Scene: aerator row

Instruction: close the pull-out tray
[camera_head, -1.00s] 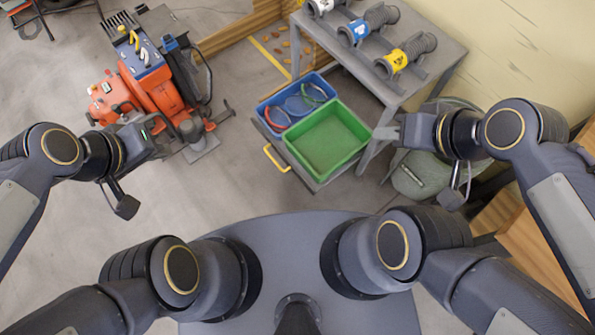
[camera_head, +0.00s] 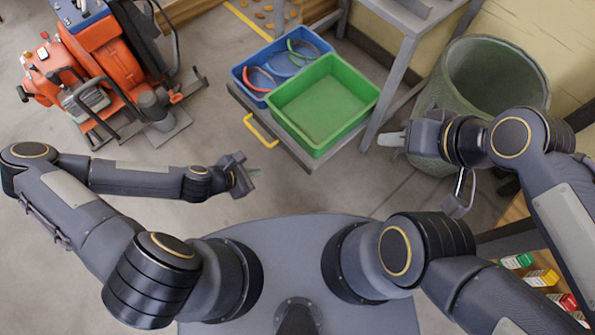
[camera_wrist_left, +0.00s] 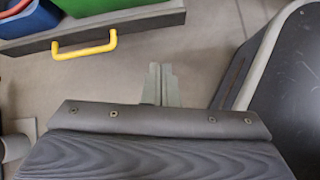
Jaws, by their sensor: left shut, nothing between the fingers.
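The pull-out tray (camera_head: 234,92) extends out from under the grey metal table, with a yellow handle (camera_head: 259,131) on its front edge. It carries a green bin (camera_head: 322,105) and a blue bin (camera_head: 290,62) side by side. In the left wrist view the tray front (camera_wrist_left: 150,20) and yellow handle (camera_wrist_left: 84,47) show at the upper left. My left gripper (camera_head: 256,178) is shut and empty, below the handle and apart from it; its fingers (camera_wrist_left: 160,84) point toward the tray. My right gripper (camera_head: 390,139) is right of the green bin; its fingers look close together, their gap unclear.
The grey table (camera_head: 405,70) stands behind the tray at the right. A round green container (camera_head: 490,75) stands beside it. An orange machine (camera_head: 105,65) stands on the floor at the left. Bare floor lies between the machine and the tray.

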